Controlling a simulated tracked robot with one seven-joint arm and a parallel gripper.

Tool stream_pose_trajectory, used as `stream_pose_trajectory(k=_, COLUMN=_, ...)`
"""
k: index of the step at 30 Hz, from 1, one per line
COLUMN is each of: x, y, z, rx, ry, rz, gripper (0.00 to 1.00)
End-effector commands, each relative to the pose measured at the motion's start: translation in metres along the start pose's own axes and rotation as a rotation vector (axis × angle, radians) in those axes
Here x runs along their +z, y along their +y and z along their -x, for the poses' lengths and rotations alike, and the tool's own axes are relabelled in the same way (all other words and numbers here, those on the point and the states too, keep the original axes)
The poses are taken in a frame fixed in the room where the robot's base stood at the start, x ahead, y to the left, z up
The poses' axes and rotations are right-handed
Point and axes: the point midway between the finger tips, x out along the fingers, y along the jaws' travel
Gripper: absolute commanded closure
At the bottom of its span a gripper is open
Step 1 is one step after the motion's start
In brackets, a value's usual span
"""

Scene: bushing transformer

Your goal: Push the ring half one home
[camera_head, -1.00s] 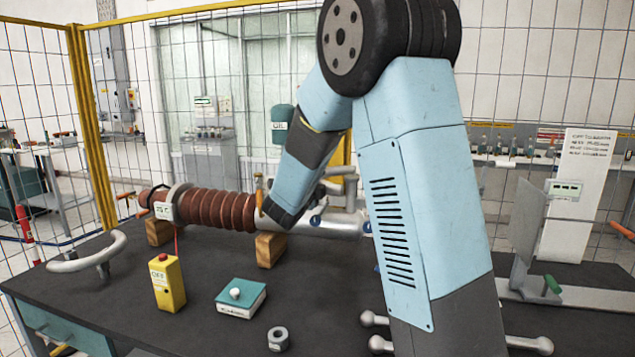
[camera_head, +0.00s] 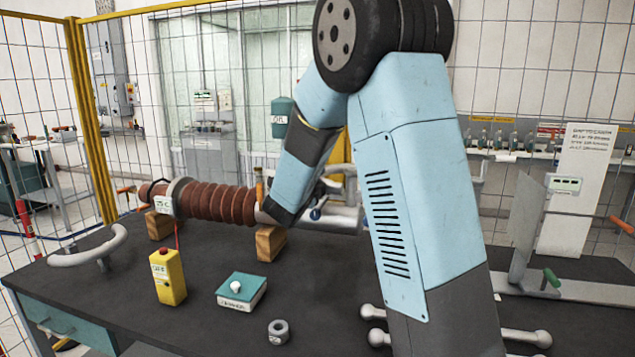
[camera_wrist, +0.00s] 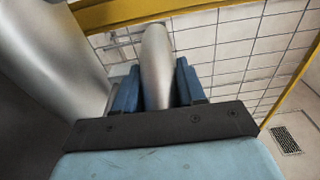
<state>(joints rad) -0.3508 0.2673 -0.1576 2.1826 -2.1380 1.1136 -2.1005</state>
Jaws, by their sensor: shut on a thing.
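My gripper (camera_wrist: 160,72) shows in the wrist view, its two blue fingers shut on a smooth, rounded grey metal piece, which seems to be the ring half (camera_wrist: 157,60). In the head view my wrist comes down beside the metal end of the bushing, and my own arm hides the fingers and most of the held piece. The ribbed red-brown bushing (camera_head: 215,202) lies level on wooden blocks (camera_head: 270,243). A large grey metal cylinder (camera_wrist: 50,60) fills the left of the wrist view, close to the gripper. Contact between it and the held piece cannot be told.
A curved grey tube (camera_head: 92,254) stands at the table's left. A yellow box (camera_head: 168,278), a teal box (camera_head: 241,290) and a nut (camera_head: 278,331) are in front. Metal rods (camera_head: 375,338) lie at front right. A mesh fence (camera_head: 45,100) stands behind.

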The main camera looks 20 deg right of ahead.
Motion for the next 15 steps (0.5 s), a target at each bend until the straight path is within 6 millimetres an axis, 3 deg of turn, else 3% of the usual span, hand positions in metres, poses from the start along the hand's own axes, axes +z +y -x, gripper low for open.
stream_pose_trajectory(k=15, x=0.001, y=-0.018, z=0.0, rx=-0.001, ry=0.0, rz=-0.002, gripper=0.98)
